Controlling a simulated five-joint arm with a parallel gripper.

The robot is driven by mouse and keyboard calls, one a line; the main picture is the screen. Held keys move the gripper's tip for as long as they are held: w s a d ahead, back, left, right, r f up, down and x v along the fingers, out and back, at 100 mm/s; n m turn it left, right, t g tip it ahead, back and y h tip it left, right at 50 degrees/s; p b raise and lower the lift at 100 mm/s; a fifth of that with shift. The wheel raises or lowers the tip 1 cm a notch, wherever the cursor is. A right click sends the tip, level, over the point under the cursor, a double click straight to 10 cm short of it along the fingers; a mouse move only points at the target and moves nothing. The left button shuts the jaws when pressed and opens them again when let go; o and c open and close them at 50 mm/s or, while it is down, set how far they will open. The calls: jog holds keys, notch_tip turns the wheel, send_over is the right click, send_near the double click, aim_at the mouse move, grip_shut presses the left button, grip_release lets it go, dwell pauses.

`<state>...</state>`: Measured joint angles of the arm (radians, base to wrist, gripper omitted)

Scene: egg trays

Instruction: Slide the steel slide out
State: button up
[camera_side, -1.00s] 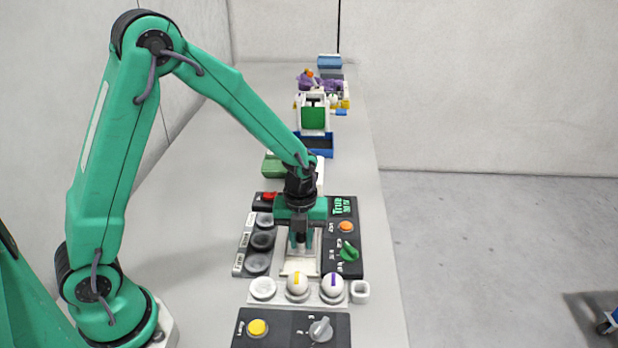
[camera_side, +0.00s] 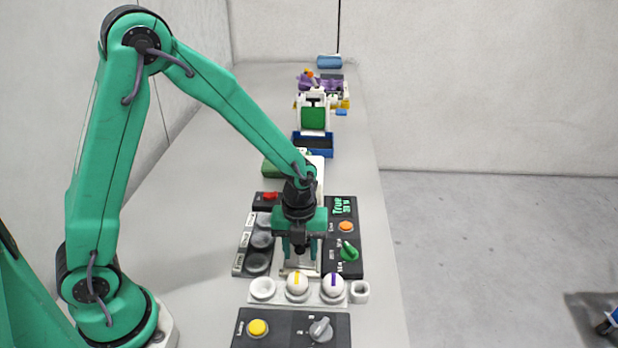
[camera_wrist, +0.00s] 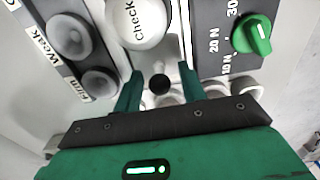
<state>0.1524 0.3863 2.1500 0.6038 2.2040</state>
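The steel slide (camera_side: 299,263) is a pale metal strip between the dark panels, largely hidden under my gripper in the side view. A round black knob (camera_wrist: 160,84) shows in the wrist view; I cannot tell for certain that it belongs to the slide. My gripper (camera_wrist: 160,92) is open, its two green fingers on either side of the knob with a gap on each side. In the side view my gripper (camera_side: 301,248) hangs low over the slide.
A white holder (camera_side: 280,301) with an egg with a yellow stripe (camera_side: 297,284) and one with a purple stripe (camera_side: 333,286) stands close in front. A green knob (camera_side: 349,252) is on the right panel. Dark round cups (camera_side: 258,262) line the left.

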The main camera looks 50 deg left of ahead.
jog(key=shift+r, duration=3)
notch_tip(320, 180, up, 8)
